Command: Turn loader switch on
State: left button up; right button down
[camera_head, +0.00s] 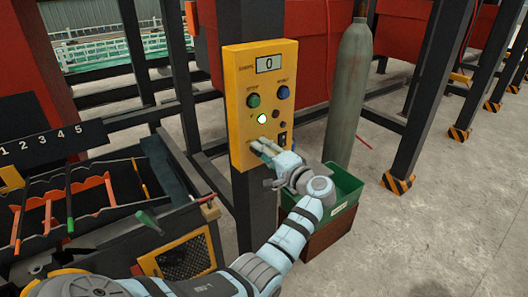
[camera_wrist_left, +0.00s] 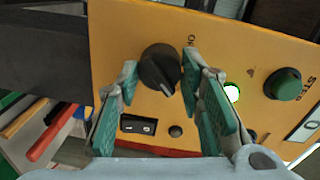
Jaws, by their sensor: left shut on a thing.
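A yellow control panel (camera_head: 235,110) is fixed to a dark post, and it fills much of the left wrist view (camera_wrist_left: 115,50). My left gripper (camera_head: 262,147) is at the lower part of the panel. In the left wrist view its green-padded fingers stand on either side of a round black knob (camera_wrist_left: 159,68), shut on it. The gripper hides the knob in the head view. A black rocker switch (camera_wrist_left: 138,125) sits beside the knob, and it also shows in the head view (camera_head: 282,139). A green lamp (camera_head: 263,119) is lit. My right gripper is not in view.
The panel carries a display reading 0 (camera_head: 268,64), a green button (camera_head: 253,100) and a blue button (camera_head: 283,92). A grey gas cylinder (camera_head: 347,90) and green bin (camera_head: 345,184) stand at right. A numbered rack with coloured bars (camera_head: 60,205) stands at left.

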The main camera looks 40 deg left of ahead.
pick_arm(q)
jog(key=o, duration=1.2)
jog(key=shift+c, duration=0.2)
jog(key=v, duration=0.7)
jog(key=shift+d, duration=0.25)
jog(key=shift+a+f, duration=0.1)
